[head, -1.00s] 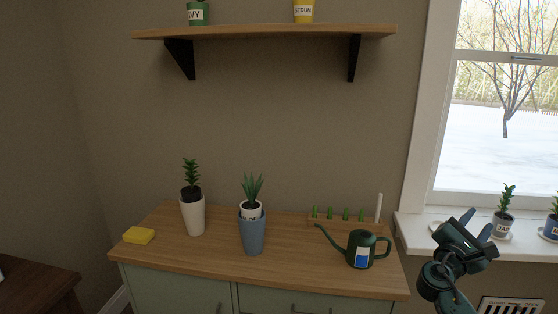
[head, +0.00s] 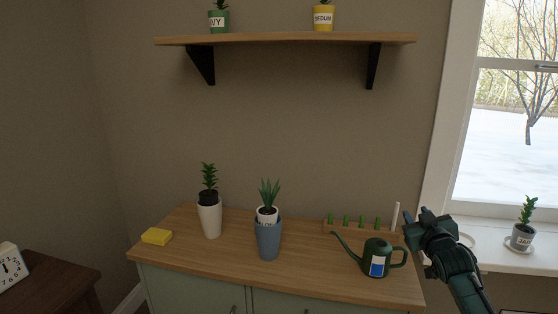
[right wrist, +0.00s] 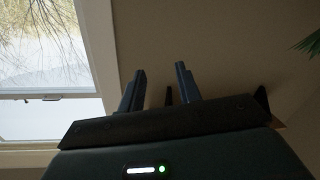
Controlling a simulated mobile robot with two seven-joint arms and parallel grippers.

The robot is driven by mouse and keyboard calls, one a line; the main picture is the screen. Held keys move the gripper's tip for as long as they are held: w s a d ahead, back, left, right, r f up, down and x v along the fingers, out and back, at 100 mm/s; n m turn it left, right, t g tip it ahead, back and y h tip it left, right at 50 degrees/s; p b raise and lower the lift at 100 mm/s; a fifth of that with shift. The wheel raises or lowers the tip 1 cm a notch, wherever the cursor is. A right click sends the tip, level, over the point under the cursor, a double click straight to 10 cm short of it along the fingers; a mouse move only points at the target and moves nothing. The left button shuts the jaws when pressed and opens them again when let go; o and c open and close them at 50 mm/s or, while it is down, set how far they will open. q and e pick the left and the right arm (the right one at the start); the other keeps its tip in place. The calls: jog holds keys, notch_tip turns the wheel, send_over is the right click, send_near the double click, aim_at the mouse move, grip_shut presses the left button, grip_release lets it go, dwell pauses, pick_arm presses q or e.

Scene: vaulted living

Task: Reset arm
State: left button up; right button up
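My right gripper (head: 416,214) is at the right of the head view, beside the right end of the wooden cabinet top, in front of the wall and window frame. In the right wrist view its two fingers (right wrist: 160,88) stand apart with nothing between them. My left gripper is in neither view.
The cabinet top (head: 200,260) holds a yellow sponge (head: 157,236), a plant in a white pot (head: 209,220), a plant in a blue pot (head: 268,240) and a green watering can (head: 377,258). A shelf (head: 290,40) is above. A potted plant (head: 522,238) stands on the windowsill.

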jog(key=s+a+f+n+g+y, duration=0.1)
jog(key=s+a+f, duration=0.35)
jog(key=f, duration=0.25)
jog(key=s+a+f+g+y, duration=0.1)
jog(key=s+a+f, duration=0.2)
jog(key=s+f, duration=0.35)
jog(key=s+a+f+g+y, duration=0.1)
jog(key=s+a+f, duration=0.3)
jog(key=s, duration=0.5)
jog(key=s+a+f+g+y, duration=0.1)
jog(key=s+a+f, duration=0.3)
jog(key=s, duration=0.6)
jog(key=s+a+f+g+y, duration=0.1)
jog(key=s+a+f+g, duration=0.1)
jog(key=s+a+f, duration=0.3)
jog(key=s, duration=0.4)
jog(key=shift+s+a+g, duration=0.2)
jog(key=shift+a+g, duration=0.1)
jog(key=shift+g, duration=0.1)
